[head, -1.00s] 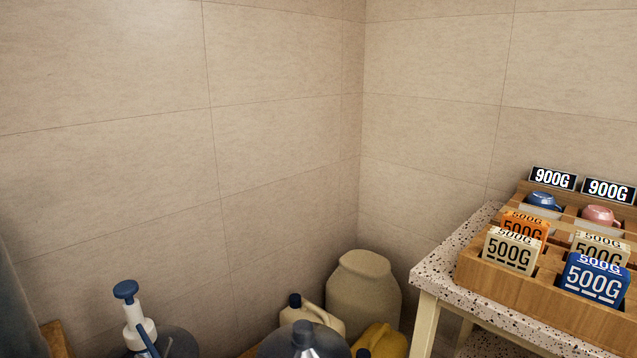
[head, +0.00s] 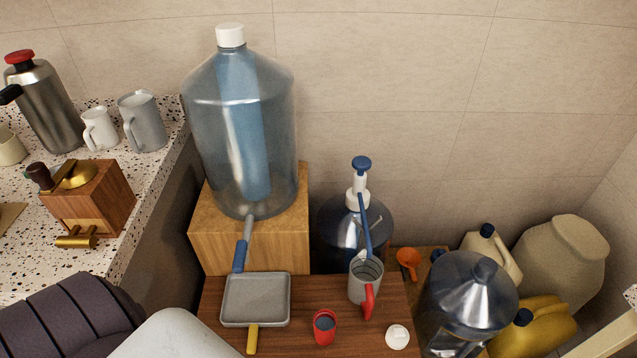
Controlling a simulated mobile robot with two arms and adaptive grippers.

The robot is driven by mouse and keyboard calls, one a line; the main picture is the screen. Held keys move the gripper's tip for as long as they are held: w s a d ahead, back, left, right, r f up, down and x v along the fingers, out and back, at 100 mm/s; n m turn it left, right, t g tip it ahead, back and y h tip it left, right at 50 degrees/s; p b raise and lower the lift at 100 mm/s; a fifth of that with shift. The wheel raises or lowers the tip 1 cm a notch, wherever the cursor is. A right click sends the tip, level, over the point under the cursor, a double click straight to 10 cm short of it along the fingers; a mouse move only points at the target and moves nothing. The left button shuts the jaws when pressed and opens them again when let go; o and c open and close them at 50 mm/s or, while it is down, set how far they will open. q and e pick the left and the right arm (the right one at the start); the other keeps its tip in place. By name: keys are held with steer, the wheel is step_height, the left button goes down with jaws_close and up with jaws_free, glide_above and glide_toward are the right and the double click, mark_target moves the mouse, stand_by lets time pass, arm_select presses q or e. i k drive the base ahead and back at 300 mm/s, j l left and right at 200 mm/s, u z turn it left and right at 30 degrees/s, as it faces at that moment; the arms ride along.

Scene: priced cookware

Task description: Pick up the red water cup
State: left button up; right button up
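A small red cup (head: 325,327) with a dark inside stands on a low brown wooden table (head: 219,291), near the bottom middle of the head view. A grey cup (head: 362,284) with a red handle stands on the same table, behind it and to the right. The red cup is the one that is red all over. Neither of my grippers is in view. Only parts of my arm show at the bottom left, apart from the cup in the picture.
A square grey pan (head: 256,299) lies left of the red cup, and a small white round item (head: 397,337) lies to its right. A large clear bottle (head: 238,130) stands behind on a wooden block (head: 212,249). Another jug (head: 467,300) stands at right. A speckled counter (head: 166,147) is at left.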

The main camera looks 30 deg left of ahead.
mark_target(324, 320)
steer(key=u, duration=0.95)
steer(key=z, duration=1.15)
steer(key=u, duration=1.15)
steer(key=k+l+u, duration=0.1)
steer(key=l, duration=0.35)
steer(key=k+l+u, duration=0.1)
steer(key=l, duration=0.3)
steer(key=k+l+u, duration=0.1)
steer(key=l, duration=0.3)
